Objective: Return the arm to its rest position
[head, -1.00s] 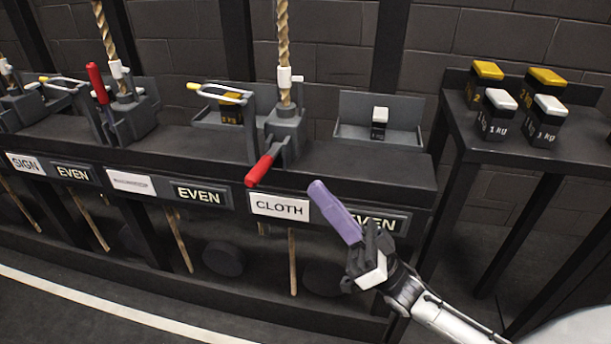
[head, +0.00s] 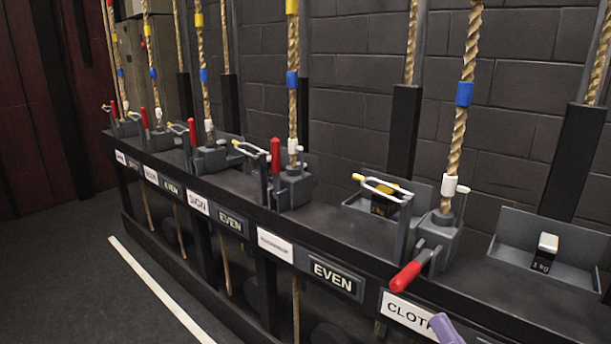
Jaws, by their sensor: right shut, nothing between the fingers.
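Only the purple tip (head: 446,329) of my right gripper shows, at the bottom edge of the head view, just right of the CLOTH label. The rest of that gripper and its arm lie outside the frame. The gripper is shut with nothing between its fingers. The red lever (head: 407,277) above the CLOTH label (head: 409,316) is tilted down toward the front, up and left of the purple tip and apart from it. My left gripper is not in view.
A long dark rack (head: 340,241) runs from front right to far left, with several upright red levers, ropes and label plates. A tray (head: 551,237) at right holds a small white-topped weight (head: 545,252). The floor (head: 70,290) at left is clear, with a white line.

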